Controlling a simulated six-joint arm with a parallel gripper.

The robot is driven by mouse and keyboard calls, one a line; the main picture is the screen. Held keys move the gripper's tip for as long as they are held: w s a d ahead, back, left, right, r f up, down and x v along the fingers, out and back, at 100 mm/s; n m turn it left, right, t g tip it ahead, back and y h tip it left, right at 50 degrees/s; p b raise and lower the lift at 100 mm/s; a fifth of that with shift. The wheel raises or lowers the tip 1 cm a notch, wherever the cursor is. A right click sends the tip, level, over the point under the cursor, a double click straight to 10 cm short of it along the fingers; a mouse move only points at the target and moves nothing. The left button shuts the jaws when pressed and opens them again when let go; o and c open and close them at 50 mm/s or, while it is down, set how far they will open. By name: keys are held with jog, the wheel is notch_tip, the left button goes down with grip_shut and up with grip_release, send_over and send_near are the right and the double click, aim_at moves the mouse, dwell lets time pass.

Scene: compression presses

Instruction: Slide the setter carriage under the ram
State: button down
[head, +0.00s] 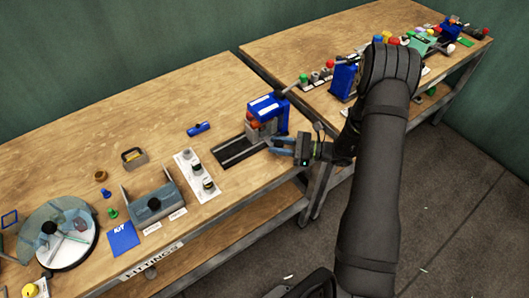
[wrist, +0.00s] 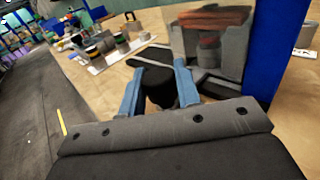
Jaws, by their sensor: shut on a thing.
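The blue press (head: 282,118) stands near the front edge of the left bench. Its blue column (wrist: 286,50) is at the right in the wrist view. An orange-red part, seemingly the ram (wrist: 214,20), shows behind a clear panel above a grey cylinder (wrist: 208,52). A dark track (head: 236,151) runs out of the press to the left. My gripper (head: 277,146) is at the press's front. In the wrist view its blue fingers (wrist: 160,74) are shut on a black knob (wrist: 159,90), seemingly the setter carriage's handle. The carriage body is mostly hidden.
A white strip with several jars (head: 195,174) lies left of the track. A blue cylinder (head: 199,128) lies behind it. A grey bin (head: 152,203) and a round clear-covered tray (head: 62,238) stand further left. A second bench (head: 310,45) is at the right, across a gap.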

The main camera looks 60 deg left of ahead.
jog(key=shift+w, duration=0.3)
jog(key=c, duration=1.1)
grip_release()
jog(key=v, duration=1.7)
jog(key=shift+w+d+r, duration=0.1)
jog(key=shift+w+d, duration=0.05)
jog(key=shift+d, duration=0.05)
jog(key=x, duration=1.7)
jog(key=shift+s+a, duration=0.2)
jog(key=shift+s, duration=0.05)
